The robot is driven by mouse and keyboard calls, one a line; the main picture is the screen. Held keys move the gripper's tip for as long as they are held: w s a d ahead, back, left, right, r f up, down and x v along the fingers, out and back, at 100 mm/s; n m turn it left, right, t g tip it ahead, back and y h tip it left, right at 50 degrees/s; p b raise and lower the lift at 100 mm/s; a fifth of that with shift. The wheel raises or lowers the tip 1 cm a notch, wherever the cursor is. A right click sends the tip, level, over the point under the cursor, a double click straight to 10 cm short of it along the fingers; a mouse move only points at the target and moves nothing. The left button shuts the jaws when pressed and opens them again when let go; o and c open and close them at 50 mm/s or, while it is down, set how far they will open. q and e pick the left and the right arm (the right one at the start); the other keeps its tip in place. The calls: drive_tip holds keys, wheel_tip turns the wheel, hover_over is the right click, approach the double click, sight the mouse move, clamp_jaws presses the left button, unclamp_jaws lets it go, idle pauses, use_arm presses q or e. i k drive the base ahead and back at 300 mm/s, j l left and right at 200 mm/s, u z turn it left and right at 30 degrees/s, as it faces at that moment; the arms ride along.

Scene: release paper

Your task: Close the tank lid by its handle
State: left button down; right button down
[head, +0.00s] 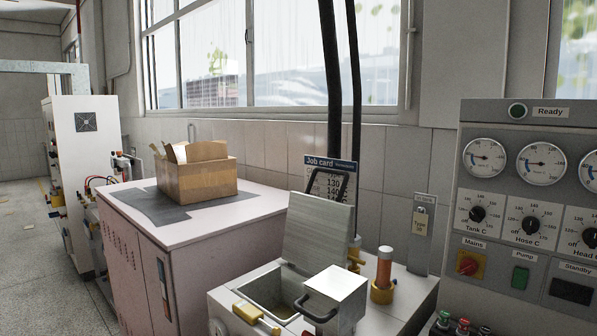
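The tank (268,292) is an open rectangular opening in the top of a pale machine at the lower middle of the head view. Its grey metal lid (318,232) stands raised at the far side of the opening, leaning slightly back. Neither of my grippers shows in this view.
A white block with a dark handle (337,290) stands right of the opening. A yellow-handled part (250,314) lies at its front left. Dark hoses (332,80) hang behind. A control panel (525,210) is at right, a cardboard box (196,176) at left.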

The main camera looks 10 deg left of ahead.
sight(318, 230)
drive_tip(key=i+j+z, duration=0.25)
drive_tip(key=i+j, duration=0.3)
drive_tip(key=l+z, duration=0.4)
drive_tip(key=k+l+z, duration=0.1)
drive_tip(key=l+z, duration=0.5)
drive_tip(key=z, duration=0.15)
